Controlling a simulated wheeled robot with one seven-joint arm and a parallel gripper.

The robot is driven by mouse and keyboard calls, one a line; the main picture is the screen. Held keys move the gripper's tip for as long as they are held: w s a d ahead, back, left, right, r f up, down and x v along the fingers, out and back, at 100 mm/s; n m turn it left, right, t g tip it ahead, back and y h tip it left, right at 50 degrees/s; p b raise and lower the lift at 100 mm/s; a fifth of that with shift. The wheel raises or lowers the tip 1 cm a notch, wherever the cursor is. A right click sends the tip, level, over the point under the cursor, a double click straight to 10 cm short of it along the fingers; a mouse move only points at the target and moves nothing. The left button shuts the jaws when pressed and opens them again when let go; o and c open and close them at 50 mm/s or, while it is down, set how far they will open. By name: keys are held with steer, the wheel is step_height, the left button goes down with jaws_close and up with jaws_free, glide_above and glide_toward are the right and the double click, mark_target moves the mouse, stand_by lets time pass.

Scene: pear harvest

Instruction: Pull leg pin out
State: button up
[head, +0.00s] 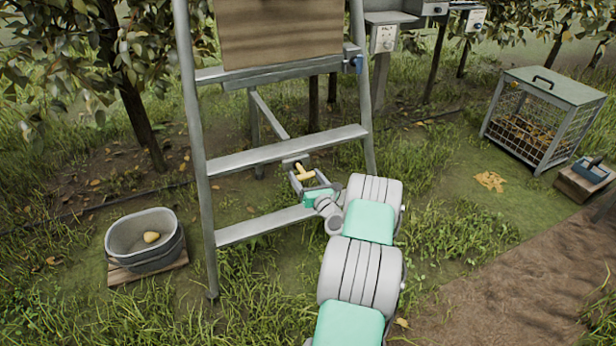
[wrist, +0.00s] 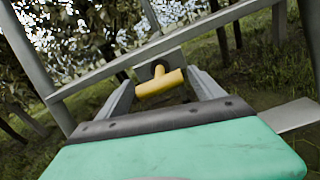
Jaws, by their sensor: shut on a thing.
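The leg pin has a yellow T-shaped handle (head: 304,173) and sits at a small grey bracket below the middle rung of a grey ladder (head: 204,180). In the wrist view, the yellow handle (wrist: 160,84) lies between my gripper's fingers, with the grey bracket plate (wrist: 172,58) just behind it. My gripper (head: 308,180) is shut on the handle. How far the pin's shaft sits in the bracket is hidden by the handle and fingers.
A grey bucket (head: 118,244) holding a pear stands on a wooden board at the left. A wire-mesh crate (head: 571,97) stands at the right, with a blue-grey box (head: 590,172) beside it. A wooden board (head: 280,32) is on the ladder above. Grass surrounds the ladder's feet.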

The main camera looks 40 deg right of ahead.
steer(key=o, duration=2.1)
steer(key=shift+s, duration=0.1)
steer(key=shift+c, duration=0.2)
steer(key=p+v, duration=0.1)
steer(key=v, duration=0.6)
steer(key=shift+s+a, duration=0.2)
steer(key=shift+s, duration=0.2)
